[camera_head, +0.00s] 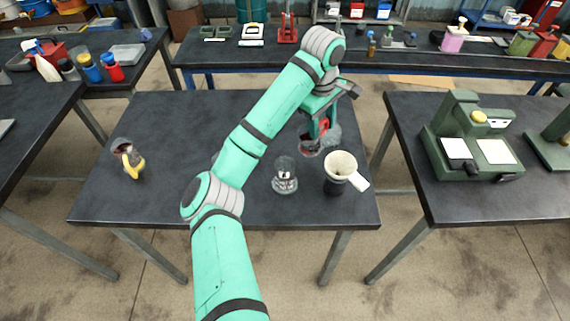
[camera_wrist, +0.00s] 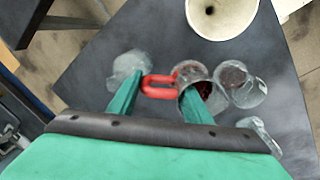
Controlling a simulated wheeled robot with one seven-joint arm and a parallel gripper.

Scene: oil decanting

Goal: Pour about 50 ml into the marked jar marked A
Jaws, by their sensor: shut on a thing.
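My gripper (camera_wrist: 160,98) is shut on a red handle (camera_wrist: 160,87), with a finger on either side of it. The handle seems to belong to a clear glass jug (camera_wrist: 190,74) with dark red liquid inside. In the head view my gripper (camera_head: 322,134) is at the table's right, behind the cream funnel. A clear glass jar (camera_head: 285,182) with a small pale label stands left of the funnel; I cannot read its letter. Other clear glass vessels (camera_wrist: 128,68) (camera_wrist: 243,88) (camera_wrist: 260,133) show around the jug in the wrist view. I cannot tell whether the jug touches the table.
A cream funnel (camera_head: 341,164), also in the wrist view (camera_wrist: 220,14), sits on a dark holder near the table's (camera_head: 190,195) right edge. A glass jug with a yellow handle (camera_head: 132,163) stands at the left. A green machine (camera_head: 470,145) is on the right table. The table's middle-left is clear.

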